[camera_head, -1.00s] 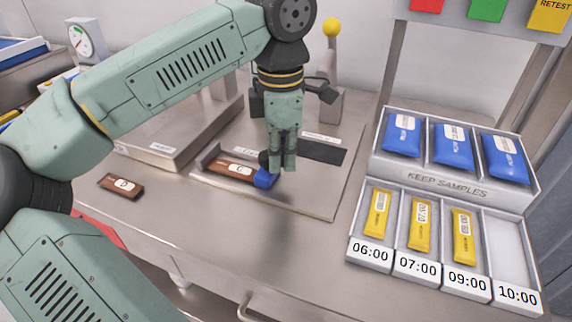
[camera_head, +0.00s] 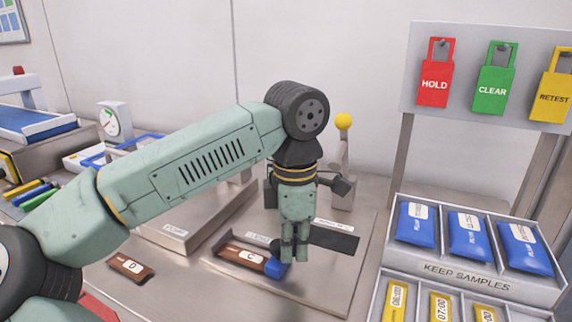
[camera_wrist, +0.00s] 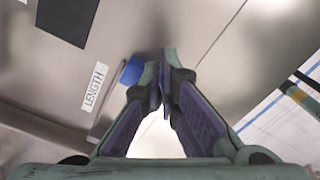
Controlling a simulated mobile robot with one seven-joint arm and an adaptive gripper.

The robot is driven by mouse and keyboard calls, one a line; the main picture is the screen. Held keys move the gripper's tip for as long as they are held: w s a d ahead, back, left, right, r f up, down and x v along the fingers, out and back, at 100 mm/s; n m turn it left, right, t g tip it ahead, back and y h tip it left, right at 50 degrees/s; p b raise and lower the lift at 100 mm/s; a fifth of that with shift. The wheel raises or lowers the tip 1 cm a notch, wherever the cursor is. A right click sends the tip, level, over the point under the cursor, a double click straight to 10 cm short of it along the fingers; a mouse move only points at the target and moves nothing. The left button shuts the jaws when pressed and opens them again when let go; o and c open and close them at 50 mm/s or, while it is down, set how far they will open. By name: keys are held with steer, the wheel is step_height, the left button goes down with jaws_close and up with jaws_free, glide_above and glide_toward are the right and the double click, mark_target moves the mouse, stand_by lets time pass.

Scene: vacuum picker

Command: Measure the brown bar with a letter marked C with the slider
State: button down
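The brown bar marked C (camera_head: 242,254) lies in the length gauge (camera_head: 216,243) on the metal plate. The blue slider (camera_head: 278,269) is at the bar's right end; whether they touch is unclear. My gripper (camera_head: 294,258) points down just right of the slider, partly in front of it. In the wrist view, its fingers (camera_wrist: 164,86) meet at the tips with nothing visible between them. The slider (camera_wrist: 132,71) shows left of the fingertips there, beside the LENGTH label (camera_wrist: 94,86). The bar is not seen in the wrist view.
Another brown bar marked D (camera_head: 131,267) lies on the bench at left. A dark strip (camera_head: 335,238) lies behind my gripper. A yellow-knobbed lever (camera_head: 343,121) stands behind it. The keep-samples rack (camera_head: 465,277) is at right, with blue and yellow packets.

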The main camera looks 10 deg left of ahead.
stand_by(0.4)
steer(key=shift+s+d, duration=0.3)
steer(key=shift+d, duration=0.55)
step_height(320, 180, up, 8)
steer(key=p, duration=0.5)
